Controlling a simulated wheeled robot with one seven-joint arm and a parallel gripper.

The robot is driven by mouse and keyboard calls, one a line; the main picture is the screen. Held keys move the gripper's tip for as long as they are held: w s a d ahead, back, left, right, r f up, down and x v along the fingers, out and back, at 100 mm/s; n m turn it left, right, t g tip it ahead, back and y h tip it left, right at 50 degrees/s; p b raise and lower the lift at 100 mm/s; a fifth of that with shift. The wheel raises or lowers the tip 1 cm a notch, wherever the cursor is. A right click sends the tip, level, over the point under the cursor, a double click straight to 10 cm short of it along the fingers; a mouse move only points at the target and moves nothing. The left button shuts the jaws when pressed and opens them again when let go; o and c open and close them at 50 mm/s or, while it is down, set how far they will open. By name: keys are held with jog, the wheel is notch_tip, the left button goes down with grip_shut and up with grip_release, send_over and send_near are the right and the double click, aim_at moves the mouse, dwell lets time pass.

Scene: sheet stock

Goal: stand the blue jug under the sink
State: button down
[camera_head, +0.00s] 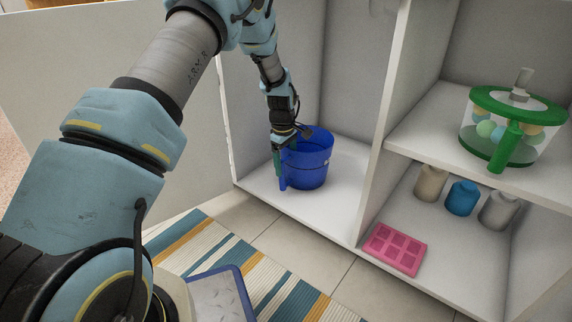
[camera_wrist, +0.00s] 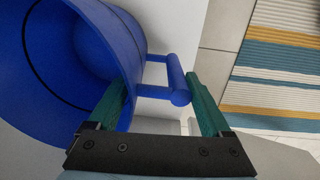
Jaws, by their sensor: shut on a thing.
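The blue jug (camera_head: 308,163) is upright in the left compartment of the white cabinet (camera_head: 338,206), on or just above its floor. In the wrist view the jug (camera_wrist: 75,50) is open-topped and looks empty, with its handle (camera_wrist: 176,80) facing my gripper. My gripper (camera_head: 279,165) is at the jug's left side. In the wrist view my gripper's green fingers (camera_wrist: 160,100) stand on either side of the handle, shut on it. Whether the jug's base touches the compartment floor cannot be told.
A divider (camera_head: 376,150) separates the right compartments. The lower one holds a pink tray (camera_head: 395,249) and several bottles, including a blue one (camera_head: 461,198). A green-lidded clear container (camera_head: 510,120) stands on the shelf above. A striped rug (camera_head: 262,280) lies in front.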

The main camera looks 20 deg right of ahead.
jog(key=shift+f, duration=0.1)
grip_release()
